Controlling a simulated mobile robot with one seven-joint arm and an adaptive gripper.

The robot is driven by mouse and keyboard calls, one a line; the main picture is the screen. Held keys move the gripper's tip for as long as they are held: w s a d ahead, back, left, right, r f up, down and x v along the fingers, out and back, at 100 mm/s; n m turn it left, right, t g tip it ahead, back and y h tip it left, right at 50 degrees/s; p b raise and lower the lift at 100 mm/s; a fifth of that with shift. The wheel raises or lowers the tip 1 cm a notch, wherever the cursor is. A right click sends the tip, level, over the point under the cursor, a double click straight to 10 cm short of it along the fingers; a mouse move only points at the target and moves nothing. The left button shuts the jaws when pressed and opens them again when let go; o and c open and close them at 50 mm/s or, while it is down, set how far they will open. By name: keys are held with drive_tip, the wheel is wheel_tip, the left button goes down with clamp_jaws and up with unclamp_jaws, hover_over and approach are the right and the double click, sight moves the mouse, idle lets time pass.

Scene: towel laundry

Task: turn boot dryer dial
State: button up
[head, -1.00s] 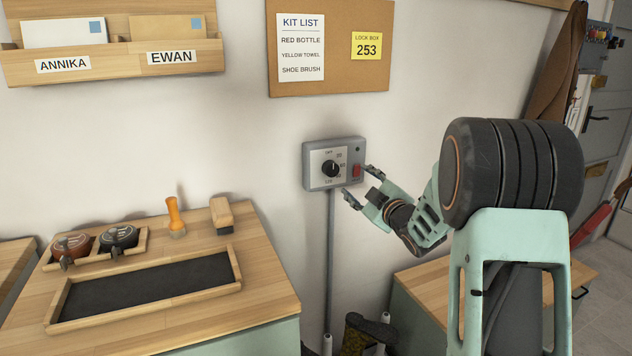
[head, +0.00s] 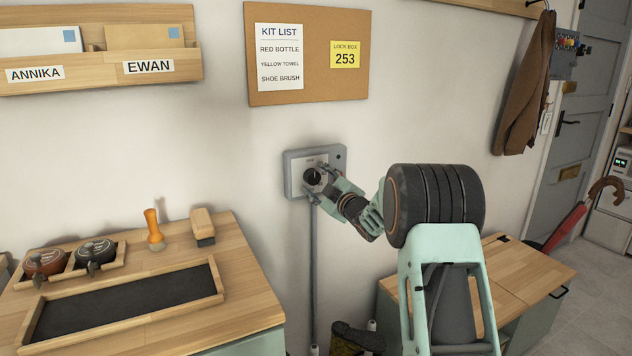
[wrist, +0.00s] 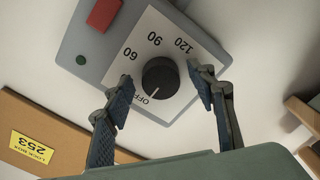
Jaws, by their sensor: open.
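The boot dryer control box (head: 290,160) is a grey panel on the wall, at the middle of the head view. Its round black dial (head: 312,177) sits on a white plate, and the dial also shows in the wrist view (wrist: 160,77). The wrist view shows the marks OFF, 60, 90 and 120, and the dial's white pointer line lies toward OFF. My gripper (head: 319,182) is open in front of the box. In the wrist view its two fingers stand on either side of the dial, with gaps between them and the knob.
A wooden counter (head: 245,285) with a shoe brush (head: 203,226) stands at left; a cork board (head: 310,95) hangs above.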

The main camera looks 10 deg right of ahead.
drive_tip(key=shift+w, duration=0.15)
drive_tip(key=shift+a, duration=0.1)
drive_tip(key=c, duration=1.2)
drive_tip(key=shift+o, duration=0.2)
